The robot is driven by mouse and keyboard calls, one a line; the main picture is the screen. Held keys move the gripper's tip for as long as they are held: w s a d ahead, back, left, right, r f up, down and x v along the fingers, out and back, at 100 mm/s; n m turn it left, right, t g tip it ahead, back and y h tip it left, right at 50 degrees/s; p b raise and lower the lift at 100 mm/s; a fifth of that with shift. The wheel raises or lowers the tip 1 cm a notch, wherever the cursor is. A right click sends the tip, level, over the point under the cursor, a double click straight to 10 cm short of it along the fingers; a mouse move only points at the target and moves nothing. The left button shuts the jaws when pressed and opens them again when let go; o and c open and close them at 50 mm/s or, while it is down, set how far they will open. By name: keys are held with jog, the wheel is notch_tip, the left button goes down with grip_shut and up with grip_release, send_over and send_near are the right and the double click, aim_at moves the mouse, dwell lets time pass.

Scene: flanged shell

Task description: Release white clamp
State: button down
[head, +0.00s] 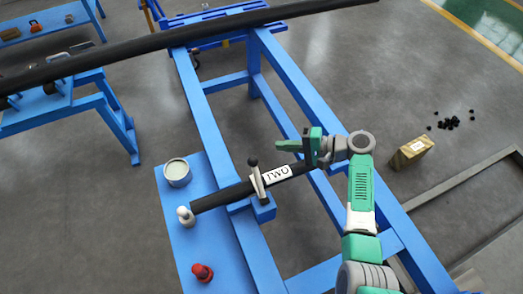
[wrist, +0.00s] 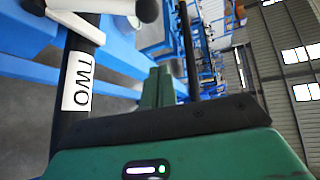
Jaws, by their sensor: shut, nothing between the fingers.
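The white clamp (head: 258,184) sits across a black bar (head: 222,196) labelled TWO, on the blue frame. A dark knob (head: 253,162) tops its lever. In the wrist view the clamp (wrist: 75,20) is partly cut off at the upper left, with its dark knob (wrist: 148,10) at the top edge. My gripper (head: 283,145) is above and right of the clamp in the head view, pointing left, apart from it. Its green fingers (wrist: 158,86) are together and empty in the wrist view. I cannot tell the clamp's exact lever position.
A grey tin (head: 177,172), a white-topped post (head: 185,216) and a red object (head: 202,272) stand on the blue side plate (head: 215,245). A long dark beam (head: 200,33) crosses the back. A cardboard box (head: 411,152) lies on the floor at right.

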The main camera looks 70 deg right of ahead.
aim_at(258, 181)
jog(key=shift+s+d+f+m+t, duration=0.1)
jog(key=shift+s+f+m+t, duration=0.1)
jog(key=shift+s, duration=0.35)
jog(key=shift+s+d+f+m+t, duration=0.1)
jog(key=shift+s+m, duration=0.1)
jog(key=shift+s, duration=0.35)
jog(key=b+x, duration=0.4)
jog(key=x, duration=0.6)
jog(key=a, duration=0.1)
jog(key=s+a+r, duration=0.1)
jog(key=a, duration=0.1)
jog(key=shift+s+a+r+p, duration=0.15)
jog(key=shift+a+p, duration=0.05)
jog(key=shift+p, duration=0.15)
jog(key=shift+a, duration=0.1)
